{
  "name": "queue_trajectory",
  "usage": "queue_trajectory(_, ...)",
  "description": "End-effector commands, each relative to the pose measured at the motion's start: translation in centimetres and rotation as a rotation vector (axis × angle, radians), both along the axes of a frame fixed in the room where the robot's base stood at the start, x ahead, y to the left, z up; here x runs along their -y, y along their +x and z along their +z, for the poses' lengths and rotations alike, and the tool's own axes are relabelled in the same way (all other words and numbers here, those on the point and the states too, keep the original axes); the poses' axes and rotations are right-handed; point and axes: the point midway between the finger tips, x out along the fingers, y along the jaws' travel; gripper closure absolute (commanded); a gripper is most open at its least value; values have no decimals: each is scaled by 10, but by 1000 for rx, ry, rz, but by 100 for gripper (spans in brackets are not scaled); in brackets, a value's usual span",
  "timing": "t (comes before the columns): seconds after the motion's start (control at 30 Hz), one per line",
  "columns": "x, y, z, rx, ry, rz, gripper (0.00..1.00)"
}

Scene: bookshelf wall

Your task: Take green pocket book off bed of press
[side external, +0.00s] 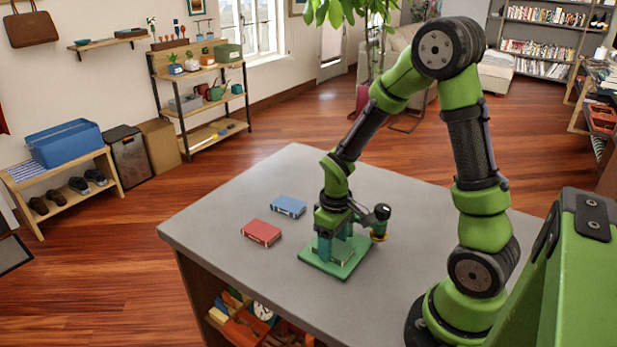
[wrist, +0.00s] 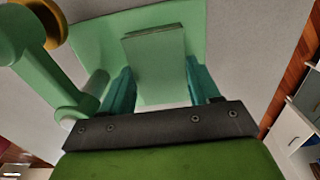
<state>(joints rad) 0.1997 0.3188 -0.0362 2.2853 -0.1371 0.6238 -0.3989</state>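The green pocket book (wrist: 160,70) lies over the paler green base plate in the wrist view, between my two teal fingers. In the side view, the press's green base plate (side external: 340,267) sits on the grey table, and my gripper (side external: 335,250) is low over it. The book is mostly hidden there by my gripper. My gripper (wrist: 160,78) has one finger along each side of the book, very close to its edges. I cannot tell whether the fingers touch it. The press's light green arm (wrist: 45,65) with a gold disc (wrist: 48,22) stands just left of my left finger.
A red book (side external: 261,233) and a blue book (side external: 288,206) lie on the grey table (side external: 225,225) left of the press. The tabletop around them is clear. A shelf under the table holds a clock (side external: 263,312) and other items.

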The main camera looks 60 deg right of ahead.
Motion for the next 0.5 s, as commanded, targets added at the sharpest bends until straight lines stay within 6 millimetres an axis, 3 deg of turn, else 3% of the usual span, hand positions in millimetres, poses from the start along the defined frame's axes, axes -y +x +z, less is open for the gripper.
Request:
queue_trajectory(0.03,0,0,0,0,0,0,50)
queue_trajectory(0.17,0,0,0,0,0,0,70)
queue_trajectory(0.5,0,1,10,5,-1,0,70)
